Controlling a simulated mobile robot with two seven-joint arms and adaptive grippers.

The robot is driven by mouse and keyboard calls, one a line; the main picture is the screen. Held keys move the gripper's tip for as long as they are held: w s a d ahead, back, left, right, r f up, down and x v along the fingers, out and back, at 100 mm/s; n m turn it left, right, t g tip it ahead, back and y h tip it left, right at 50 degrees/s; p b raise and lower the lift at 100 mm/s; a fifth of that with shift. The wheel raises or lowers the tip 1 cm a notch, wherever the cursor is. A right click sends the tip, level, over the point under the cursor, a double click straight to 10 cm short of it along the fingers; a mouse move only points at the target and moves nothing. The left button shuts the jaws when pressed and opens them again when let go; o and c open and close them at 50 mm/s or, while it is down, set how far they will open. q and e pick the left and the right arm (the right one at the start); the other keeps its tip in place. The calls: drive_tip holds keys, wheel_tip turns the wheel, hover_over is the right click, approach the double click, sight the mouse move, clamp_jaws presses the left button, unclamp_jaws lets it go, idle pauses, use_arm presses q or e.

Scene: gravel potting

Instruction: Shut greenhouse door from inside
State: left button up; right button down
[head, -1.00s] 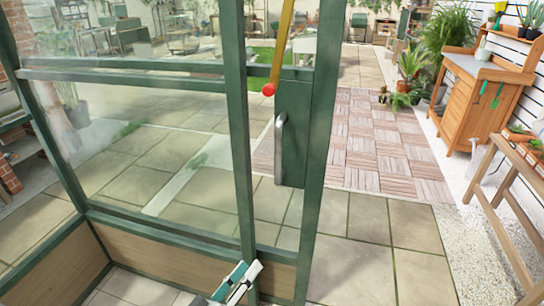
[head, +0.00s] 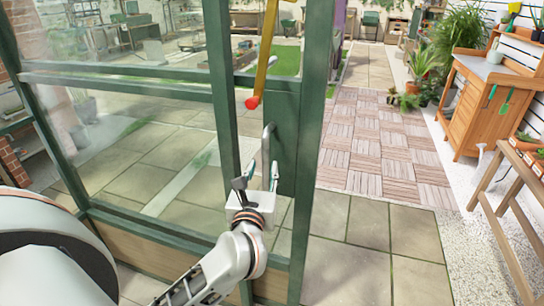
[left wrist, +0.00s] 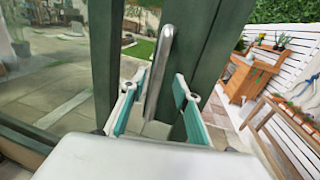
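The greenhouse door (head: 308,130) has a dark green frame and stands open, with paving visible past its edge. Its grey metal bar handle (head: 267,152) is upright on the green plate; in the left wrist view the handle (left wrist: 160,62) runs between my two fingers. My left gripper (head: 257,182) is at the handle's lower part, fingers open. In the left wrist view the left gripper (left wrist: 155,90) has one teal-padded finger on each side of the bar, with gaps visible. Whether either finger touches it I cannot tell. My right gripper is not in view.
A yellow pole with a red tip (head: 262,70) hangs in front of the door above the handle. Glazed panels (head: 130,130) with green bars fill the left. Paving (head: 365,240) beyond the door is clear.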

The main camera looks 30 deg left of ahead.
sight(265, 158)
use_arm(q)
drive_tip(key=x, duration=0.6)
drive_tip(key=shift+w+a, duration=0.2)
drive_tip(key=shift+w, duration=0.1)
clamp_jaws()
